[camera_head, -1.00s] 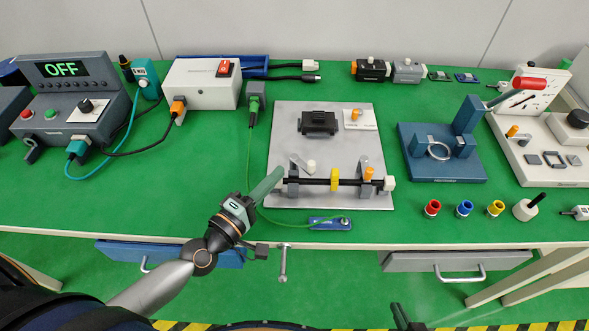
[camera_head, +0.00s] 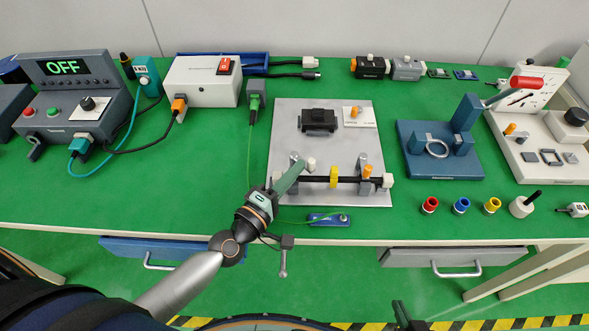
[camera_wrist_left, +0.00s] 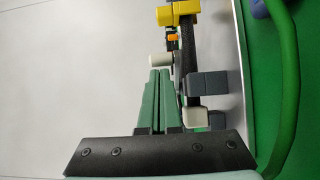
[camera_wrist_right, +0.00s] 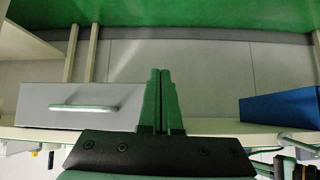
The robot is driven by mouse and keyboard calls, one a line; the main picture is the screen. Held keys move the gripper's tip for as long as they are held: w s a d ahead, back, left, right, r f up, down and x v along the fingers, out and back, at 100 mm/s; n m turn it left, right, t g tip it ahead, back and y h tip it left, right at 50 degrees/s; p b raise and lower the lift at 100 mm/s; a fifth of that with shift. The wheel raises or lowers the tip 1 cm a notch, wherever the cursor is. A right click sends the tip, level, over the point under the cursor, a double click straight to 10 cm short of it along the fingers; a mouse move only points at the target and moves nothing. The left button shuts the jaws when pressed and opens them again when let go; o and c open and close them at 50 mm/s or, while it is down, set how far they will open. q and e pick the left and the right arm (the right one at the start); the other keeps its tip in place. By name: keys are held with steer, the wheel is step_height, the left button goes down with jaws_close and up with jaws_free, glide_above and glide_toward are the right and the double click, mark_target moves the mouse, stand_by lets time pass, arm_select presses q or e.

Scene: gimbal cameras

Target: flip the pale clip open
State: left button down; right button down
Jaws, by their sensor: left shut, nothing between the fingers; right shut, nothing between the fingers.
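The pale clip with its white knob (camera_head: 311,163) is at the left end of the black rod (camera_head: 348,180) on the grey plate (camera_head: 283,125). Its white knob also shows in the left wrist view (camera_wrist_left: 159,60). My left gripper (camera_head: 301,165) is shut and empty. Its tips are right beside the knob, just left of it in the head view; I cannot tell whether they touch. The gripper hides part of the clip's base. My right gripper (camera_wrist_right: 160,72) is shut and empty, low in front of the bench, facing a grey drawer (camera_wrist_right: 82,105).
A yellow clip (camera_head: 333,176) and an orange-knobbed clip (camera_head: 368,171) sit further right on the rod. A black block (camera_head: 318,121) stands behind. A green cable (camera_head: 250,150) runs left of the plate, and a blue piece (camera_head: 328,220) lies in front.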

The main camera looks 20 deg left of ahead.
arm_select(q)
steer(key=shift+w+d+n+y+p, duration=0.15)
steer(key=shift+n+y+p, duration=0.25)
steer(key=shift+y+p, duration=0.2)
arm_select(e)
steer(key=shift+r, duration=0.65)
